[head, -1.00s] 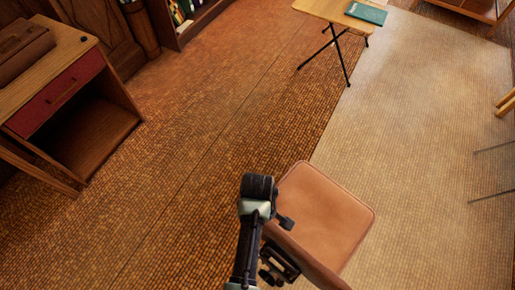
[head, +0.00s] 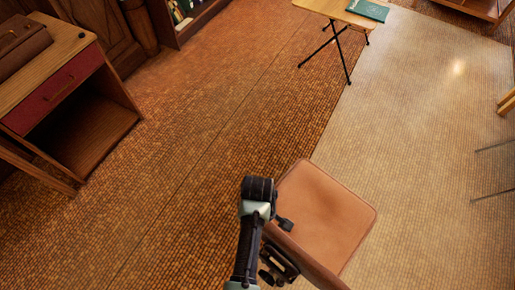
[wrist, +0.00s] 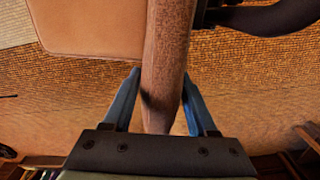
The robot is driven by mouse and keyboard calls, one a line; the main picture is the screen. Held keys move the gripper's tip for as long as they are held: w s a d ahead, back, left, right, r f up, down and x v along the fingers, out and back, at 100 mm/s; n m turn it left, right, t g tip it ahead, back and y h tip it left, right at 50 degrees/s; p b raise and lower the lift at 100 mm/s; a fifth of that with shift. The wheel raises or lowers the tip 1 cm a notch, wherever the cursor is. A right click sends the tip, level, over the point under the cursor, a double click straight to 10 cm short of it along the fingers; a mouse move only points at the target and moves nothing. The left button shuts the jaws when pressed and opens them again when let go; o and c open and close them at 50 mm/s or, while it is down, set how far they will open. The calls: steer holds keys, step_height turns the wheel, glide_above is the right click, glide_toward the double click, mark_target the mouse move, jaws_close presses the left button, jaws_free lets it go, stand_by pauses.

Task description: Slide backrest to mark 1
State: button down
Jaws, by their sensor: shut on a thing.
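The backrest is a brown leather-like panel (head: 306,262) along the near left side of a chair with a tan padded seat (head: 328,212). In the wrist view the backrest (wrist: 168,60) shows edge-on as a long brown strip running between my fingers. My gripper (wrist: 160,78) has one blue finger on each side of it and is shut on it. The seat (wrist: 90,25) shows at the upper left of the wrist view. In the head view my arm covers part of the backrest. Mark 1 cannot be made out in either view.
A wooden desk (head: 75,45) with a red drawer stands at the left. A small folding table (head: 335,10) with a green book (head: 367,11) is at the back. The patterned floor (head: 200,150) between them is clear. Thin dark legs (head: 494,147) show at the right edge.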

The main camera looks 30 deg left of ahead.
steer(key=shift+s+f, duration=0.15)
steer(key=shift+f, duration=0.15)
steer(key=shift+c, duration=1)
jaws_free()
steer(key=shift+r, duration=0.1)
step_height(320, 180, up, 13)
steer(key=shift+f+p, duration=0.1)
steer(key=shift+p, duration=0.75)
